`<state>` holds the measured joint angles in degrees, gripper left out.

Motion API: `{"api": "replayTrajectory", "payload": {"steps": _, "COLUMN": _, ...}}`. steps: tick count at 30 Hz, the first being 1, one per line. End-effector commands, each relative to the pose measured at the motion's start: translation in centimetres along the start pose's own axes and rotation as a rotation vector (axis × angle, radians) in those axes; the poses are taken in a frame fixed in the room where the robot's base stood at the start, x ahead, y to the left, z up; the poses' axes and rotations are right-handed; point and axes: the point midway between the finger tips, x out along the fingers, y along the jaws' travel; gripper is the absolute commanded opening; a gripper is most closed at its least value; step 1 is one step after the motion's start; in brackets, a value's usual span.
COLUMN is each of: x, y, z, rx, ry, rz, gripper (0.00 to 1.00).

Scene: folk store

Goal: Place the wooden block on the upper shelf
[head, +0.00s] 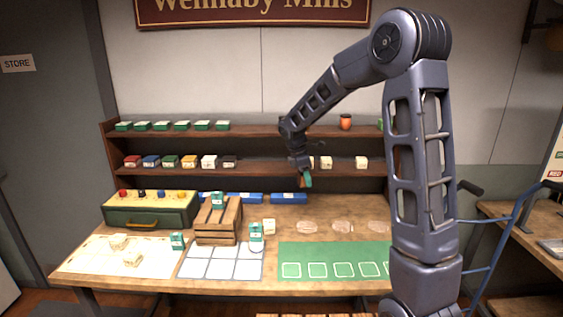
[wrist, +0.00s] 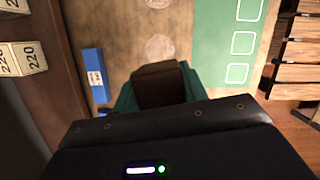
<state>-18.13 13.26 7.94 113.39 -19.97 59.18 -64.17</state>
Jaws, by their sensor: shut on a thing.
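My gripper (head: 305,180) hangs in front of the shelf unit, a little below the lower shelf's level and above the table. It is shut on a dark brown wooden block (wrist: 160,84), which sits between the teal fingers in the wrist view. In the head view the block is small and mostly hidden by the fingers. The upper shelf (head: 265,131) runs along the wall above my gripper. It bears a row of green-and-white boxes (head: 181,126) at left and an orange-red pot (head: 345,121) at right. Its middle stretch looks bare, partly behind my arm.
The lower shelf (head: 265,169) holds coloured boxes and pale blocks (head: 326,162). Below are blue bins (head: 289,198), a wooden crate (head: 217,221), a green control box (head: 151,212) and a green mat (head: 330,254). A blue cart (head: 497,240) stands right.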

Motion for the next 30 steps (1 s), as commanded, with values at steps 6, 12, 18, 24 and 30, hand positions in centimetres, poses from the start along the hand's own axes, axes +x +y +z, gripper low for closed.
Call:
{"api": "replayTrajectory", "payload": {"steps": 6, "x": -5.5, "y": 5.5, "z": 2.2, "rx": 0.007, "ry": -0.012, "rz": 0.003, "gripper": 0.19}}
{"api": "replayTrajectory", "payload": {"steps": 12, "x": -11.6, "y": 10.1, "z": 5.1, "rx": 0.014, "ry": -0.022, "rz": -0.006, "gripper": 0.19}}
{"api": "replayTrajectory", "payload": {"steps": 18, "x": -16.2, "y": 13.2, "z": 7.9, "rx": 0.028, "ry": -0.025, "rz": -0.015, "gripper": 0.19}}
{"api": "replayTrajectory", "payload": {"steps": 24, "x": -20.0, "y": 16.1, "z": 11.2, "rx": 0.060, "ry": -0.024, "rz": -0.021, "gripper": 0.19}}
{"api": "replayTrajectory", "payload": {"steps": 30, "x": -23.9, "y": 18.4, "z": 15.2, "rx": 0.099, "ry": -0.019, "rz": -0.030, "gripper": 0.19}}
